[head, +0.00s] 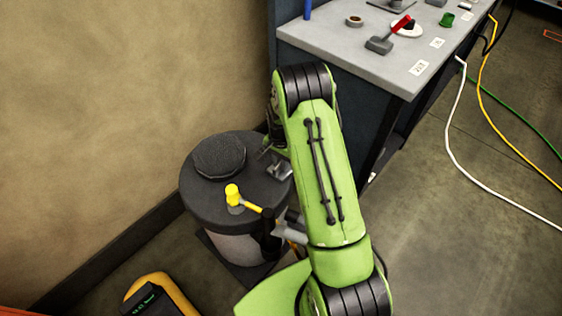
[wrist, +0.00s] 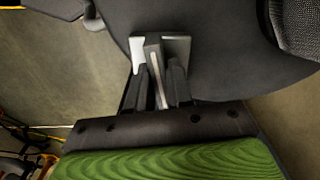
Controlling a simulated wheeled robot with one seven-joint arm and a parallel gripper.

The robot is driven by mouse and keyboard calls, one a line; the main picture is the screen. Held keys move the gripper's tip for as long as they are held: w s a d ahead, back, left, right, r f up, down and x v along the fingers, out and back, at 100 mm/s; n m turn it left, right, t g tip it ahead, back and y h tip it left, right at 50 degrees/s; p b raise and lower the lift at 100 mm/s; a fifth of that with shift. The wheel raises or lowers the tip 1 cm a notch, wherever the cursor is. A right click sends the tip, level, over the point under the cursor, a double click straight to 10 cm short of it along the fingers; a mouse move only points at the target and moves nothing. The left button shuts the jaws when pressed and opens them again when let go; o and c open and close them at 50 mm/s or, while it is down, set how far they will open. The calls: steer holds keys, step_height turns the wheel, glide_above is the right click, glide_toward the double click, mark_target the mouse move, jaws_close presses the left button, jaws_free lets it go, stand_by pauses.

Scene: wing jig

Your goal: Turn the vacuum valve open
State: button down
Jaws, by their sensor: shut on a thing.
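The vacuum valve shows in the wrist view as a pale metal lever (wrist: 154,68) in front of a light grey plate on the dark round lid (wrist: 220,65). My gripper (wrist: 160,82) is shut on the lever, one dark finger on each side. In the head view the lid (head: 203,190) tops a squat drum. Small grey metal parts (head: 279,169) show at its right edge, beside my gripper (head: 275,156), which is mostly hidden by my green arm. The lever's exact angle cannot be told there.
A yellow-knobbed fitting (head: 233,195) and a black upright part (head: 268,235) stand close to my arm. A raised black cap (head: 219,156) sits on the lid. A grey bench (head: 345,50) with tools is behind. Hoses (head: 456,140) lie on the floor at right.

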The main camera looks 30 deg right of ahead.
steer(key=n, duration=1.2)
steer(key=shift+n, duration=1.9)
steer(key=c, duration=1.1)
jaws_free()
step_height(320, 180, up, 16)
steer(key=p, duration=0.3)
steer(key=shift+p, duration=0.4)
